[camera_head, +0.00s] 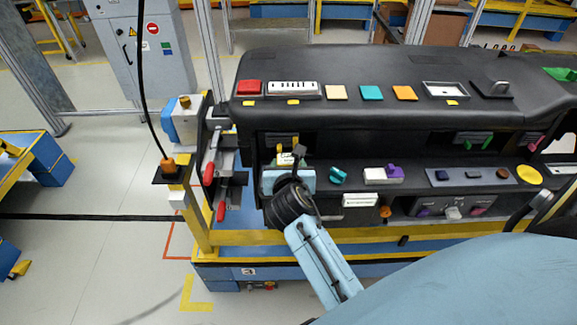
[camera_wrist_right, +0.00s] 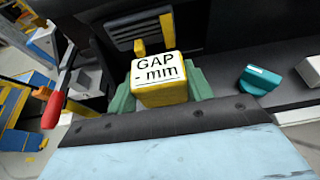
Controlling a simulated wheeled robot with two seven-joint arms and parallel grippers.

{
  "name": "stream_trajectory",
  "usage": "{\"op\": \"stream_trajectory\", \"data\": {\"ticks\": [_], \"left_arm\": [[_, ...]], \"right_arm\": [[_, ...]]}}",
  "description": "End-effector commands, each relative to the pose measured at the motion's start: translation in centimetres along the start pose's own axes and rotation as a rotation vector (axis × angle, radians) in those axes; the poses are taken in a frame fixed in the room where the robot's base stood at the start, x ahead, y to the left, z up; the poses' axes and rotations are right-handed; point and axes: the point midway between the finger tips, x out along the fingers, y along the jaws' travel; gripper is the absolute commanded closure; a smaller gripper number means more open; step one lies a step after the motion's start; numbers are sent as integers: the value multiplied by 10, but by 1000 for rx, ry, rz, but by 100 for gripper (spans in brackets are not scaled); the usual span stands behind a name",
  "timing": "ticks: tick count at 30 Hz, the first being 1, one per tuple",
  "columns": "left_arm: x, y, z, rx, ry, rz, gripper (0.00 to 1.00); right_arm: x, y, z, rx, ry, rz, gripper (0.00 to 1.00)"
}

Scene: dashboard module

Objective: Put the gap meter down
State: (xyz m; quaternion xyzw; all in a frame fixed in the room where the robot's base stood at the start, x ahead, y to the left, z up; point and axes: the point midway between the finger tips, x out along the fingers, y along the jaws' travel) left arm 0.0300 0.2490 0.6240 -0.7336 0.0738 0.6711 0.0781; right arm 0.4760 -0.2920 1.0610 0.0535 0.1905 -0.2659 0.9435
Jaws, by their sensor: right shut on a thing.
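The gap meter (camera_wrist_right: 160,82) is a small yellow block with a white top face that reads "GAP - mm". In the right wrist view my right gripper (camera_wrist_right: 163,92) is shut on it, with a green finger showing on each side. In the head view the right gripper (camera_head: 289,168) is at the left end of the dashboard module's lower shelf, and the meter (camera_head: 286,159) shows only as a small pale patch at its far end. I cannot tell whether the meter touches the shelf. My left gripper is not in view.
The black dashboard module (camera_head: 350,63) fills the bench behind the gripper. A teal knob (camera_head: 338,175) and a white block with a purple part (camera_head: 382,176) sit just to the right. Red-handled clamps (camera_head: 208,173) stand to the left.

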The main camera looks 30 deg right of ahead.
Motion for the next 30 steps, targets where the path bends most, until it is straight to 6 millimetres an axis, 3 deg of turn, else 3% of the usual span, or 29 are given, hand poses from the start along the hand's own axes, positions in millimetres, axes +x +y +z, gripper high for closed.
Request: {"op": "stream_trajectory", "data": {"ticks": [11, 12, 16, 27, 30], "left_arm": [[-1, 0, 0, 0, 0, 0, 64], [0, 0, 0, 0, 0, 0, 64], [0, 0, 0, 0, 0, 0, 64], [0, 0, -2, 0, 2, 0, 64], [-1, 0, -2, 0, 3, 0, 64]], "right_arm": [[2, 0, -3, -1, -3, 0, 76], [2, 0, -3, 0, -2, 0, 45], [2, 0, -3, 0, -1, 0, 28], [-1, 0, 2, 2, -2, 1, 28], [-14, 0, 0, -1, -1, 1, 28]]}}
